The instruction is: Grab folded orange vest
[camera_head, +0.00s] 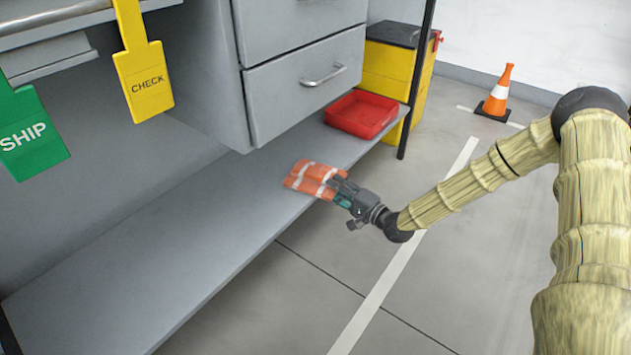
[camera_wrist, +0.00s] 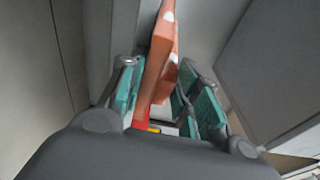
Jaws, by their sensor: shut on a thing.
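The folded orange vest (camera_head: 309,178) with pale stripes is at the front edge of the grey lower shelf in the head view. My gripper (camera_head: 337,187) reaches it from the right and is shut on its near end. In the wrist view the vest (camera_wrist: 160,62) stands up as a thin orange fold between the teal finger pads of my gripper (camera_wrist: 160,98). I cannot tell whether the vest touches the shelf or is just above it.
The grey shelf (camera_head: 150,260) is bare to the left. A red tray (camera_head: 362,114) sits behind the vest. Grey drawers (camera_head: 305,75) hang above. A yellow bin (camera_head: 385,68) and a traffic cone (camera_head: 498,92) stand beyond. Yellow CHECK (camera_head: 143,80) and green SHIP (camera_head: 28,135) tags hang upper left.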

